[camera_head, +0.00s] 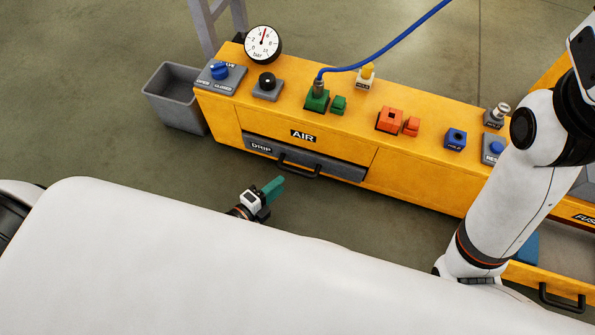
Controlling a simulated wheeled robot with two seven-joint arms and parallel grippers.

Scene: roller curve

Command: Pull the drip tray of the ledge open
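The drip tray (335,170) is a grey drawer labelled DRIP in the front of the yellow ledge (230,120), under the AIR label. It looks shut or nearly shut; a small gap cannot be ruled out. Its black handle (298,165) runs along the front. My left gripper (273,190), with teal fingers, is in front of and below the handle in the picture, apart from it. I cannot tell whether its fingers are parted; nothing shows between them. My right arm crosses the right side, and its gripper is out of view.
On the ledge stand a gauge (263,44), a blue valve (219,71), a green socket with a blue hose (385,54) and orange blocks (390,119). A grey bin (172,97) stands at the left end. A yellow drawer (545,277) stands open at lower right.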

